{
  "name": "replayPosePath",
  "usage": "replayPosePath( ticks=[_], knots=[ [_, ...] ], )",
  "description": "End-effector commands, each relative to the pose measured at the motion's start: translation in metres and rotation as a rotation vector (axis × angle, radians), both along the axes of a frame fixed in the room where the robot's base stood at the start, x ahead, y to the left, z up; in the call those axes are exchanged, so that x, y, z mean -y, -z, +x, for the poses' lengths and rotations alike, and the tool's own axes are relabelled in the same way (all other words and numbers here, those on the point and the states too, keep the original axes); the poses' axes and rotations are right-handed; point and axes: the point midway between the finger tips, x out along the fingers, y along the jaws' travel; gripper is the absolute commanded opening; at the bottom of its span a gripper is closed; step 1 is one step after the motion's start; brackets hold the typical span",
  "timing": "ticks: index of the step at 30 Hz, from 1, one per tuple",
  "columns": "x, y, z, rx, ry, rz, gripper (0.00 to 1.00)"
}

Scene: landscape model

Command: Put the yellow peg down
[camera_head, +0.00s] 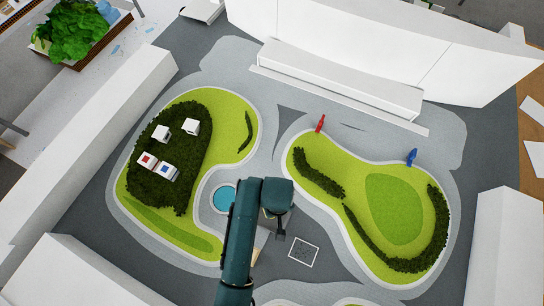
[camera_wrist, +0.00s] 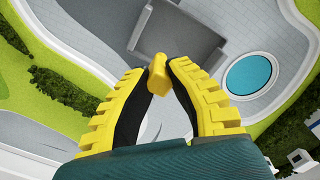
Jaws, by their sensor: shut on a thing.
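In the wrist view, my gripper (camera_wrist: 159,68) is shut on the yellow peg (camera_wrist: 157,78), with its ribbed yellow fingers closing on it from both sides. In the head view, my arm covers this area beside the round blue pool (camera_head: 225,197), and the peg cannot be made out.
A red peg-like figure (camera_head: 320,124) and a blue one (camera_head: 411,157) stand by the right lawn (camera_head: 395,210). White blocks (camera_head: 191,126), two with red or blue tops, sit on the dark hedge at left. A framed grey square (camera_head: 303,252) lies on paving right of my arm.

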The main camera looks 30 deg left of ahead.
Motion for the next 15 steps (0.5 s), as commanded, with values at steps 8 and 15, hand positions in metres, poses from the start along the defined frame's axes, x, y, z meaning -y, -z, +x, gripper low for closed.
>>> replayPosePath(
  ticks=[8, 15],
  knots=[
    [-0.002, 0.055, -0.001, -0.002, -0.005, -0.002, 0.0],
    [-0.002, 0.093, -0.001, -0.001, -0.004, -0.002, 0.0]
  ],
)
